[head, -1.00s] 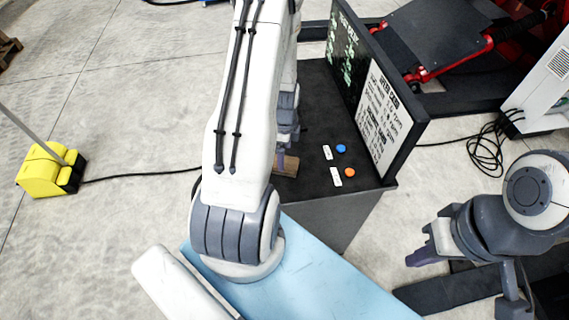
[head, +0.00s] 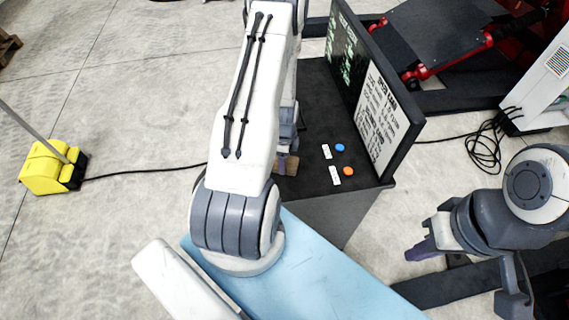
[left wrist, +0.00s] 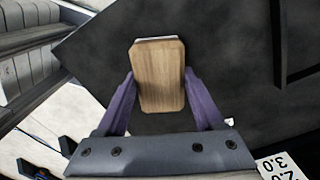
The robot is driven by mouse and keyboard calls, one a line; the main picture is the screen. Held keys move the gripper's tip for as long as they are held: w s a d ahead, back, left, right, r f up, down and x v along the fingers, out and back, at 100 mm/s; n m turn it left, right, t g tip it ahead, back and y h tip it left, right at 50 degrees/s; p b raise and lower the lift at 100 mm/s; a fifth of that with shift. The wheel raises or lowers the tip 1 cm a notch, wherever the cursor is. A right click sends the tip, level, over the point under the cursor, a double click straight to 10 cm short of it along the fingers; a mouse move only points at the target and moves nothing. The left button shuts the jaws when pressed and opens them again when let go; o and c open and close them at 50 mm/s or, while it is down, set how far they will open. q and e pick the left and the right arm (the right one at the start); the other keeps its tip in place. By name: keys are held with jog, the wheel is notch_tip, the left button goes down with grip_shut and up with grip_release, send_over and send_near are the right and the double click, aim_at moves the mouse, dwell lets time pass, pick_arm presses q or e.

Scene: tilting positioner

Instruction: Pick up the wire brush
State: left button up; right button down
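The wire brush shows as a pale wooden block (left wrist: 159,76) in the left wrist view; no bristles can be seen. In the head view it is a small brown piece (head: 290,166) on the dark bench top, partly hidden by my left arm. My left gripper (left wrist: 159,72) has its two purple fingers on either side of the block, their tips close to its side edges. I cannot tell whether they press on it. My right gripper (head: 424,250) hangs at the right, away from the bench and seen from the side, with nothing visible in it.
The dark bench (head: 320,200) carries a blue button (head: 340,147), an orange button (head: 348,171) and small labels. An upright panel (head: 380,115) with a printed sheet stands along its right side. A yellow device (head: 45,168) with a cable is on the floor at left.

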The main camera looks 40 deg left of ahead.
pick_arm(q)
jog(key=shift+r, duration=0.15)
grip_shut()
jog(key=shift+r+b, duration=0.4)
jog(key=shift+r, duration=0.15)
notch_tip(320, 180, up, 2)
jog(key=shift+w+r+b, duration=0.1)
jog(key=shift+b, duration=0.45)
jog(key=d+r+b, duration=0.3)
jog(key=d+r, duration=0.4)
jog(key=d, duration=0.4)
jog(key=shift+d+r, duration=0.25)
jog(key=shift+d, duration=0.1)
